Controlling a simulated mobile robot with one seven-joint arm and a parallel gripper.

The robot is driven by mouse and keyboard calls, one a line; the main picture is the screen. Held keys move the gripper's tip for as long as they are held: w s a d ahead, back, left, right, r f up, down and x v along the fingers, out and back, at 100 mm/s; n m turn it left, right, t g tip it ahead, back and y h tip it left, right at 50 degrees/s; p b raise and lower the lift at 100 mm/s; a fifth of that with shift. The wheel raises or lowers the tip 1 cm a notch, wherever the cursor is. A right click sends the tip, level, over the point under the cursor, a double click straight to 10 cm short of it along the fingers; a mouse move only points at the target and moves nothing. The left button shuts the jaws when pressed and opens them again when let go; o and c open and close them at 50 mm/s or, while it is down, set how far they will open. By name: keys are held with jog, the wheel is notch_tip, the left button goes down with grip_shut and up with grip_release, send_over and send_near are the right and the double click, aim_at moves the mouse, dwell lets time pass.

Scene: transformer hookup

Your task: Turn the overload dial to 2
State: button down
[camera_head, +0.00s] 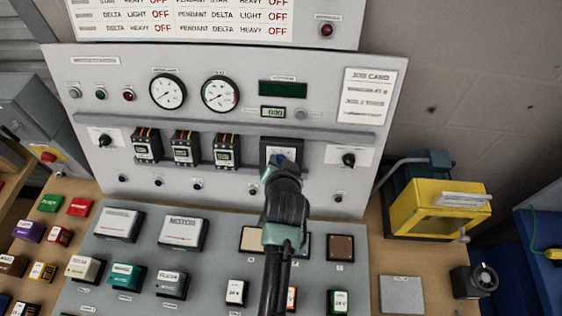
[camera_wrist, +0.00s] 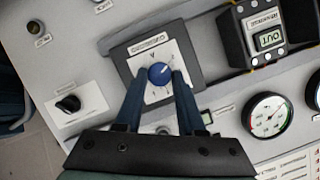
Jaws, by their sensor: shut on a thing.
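The overload dial is a round blue knob (camera_wrist: 160,73) on a white, marked plate (camera_wrist: 146,55) set in a dark square module. My gripper (camera_wrist: 158,80) is shut on the knob, one finger on each side, in the wrist view. A light pointer line shows on the knob, but the numbers around it are too small to read. In the head view my gripper (camera_head: 284,165) reaches up to the dark module (camera_head: 281,146) on the panel and hides most of the dial.
A black rotary switch (camera_head: 348,159) sits right of the module, and contactors (camera_head: 185,149) stand in a row to its left. Two gauges (camera_head: 220,94) are above. Labelled blocks (camera_head: 184,233) lie on the grey board below. A yellow box (camera_head: 437,208) stands at right.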

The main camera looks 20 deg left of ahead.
jog(key=shift+f, duration=0.1)
dwell(0.5)
jog(key=c, duration=0.5)
grip_release()
jog(key=b+v, duration=0.2)
jog(key=v, duration=1.1)
jog(key=shift+a, duration=0.1)
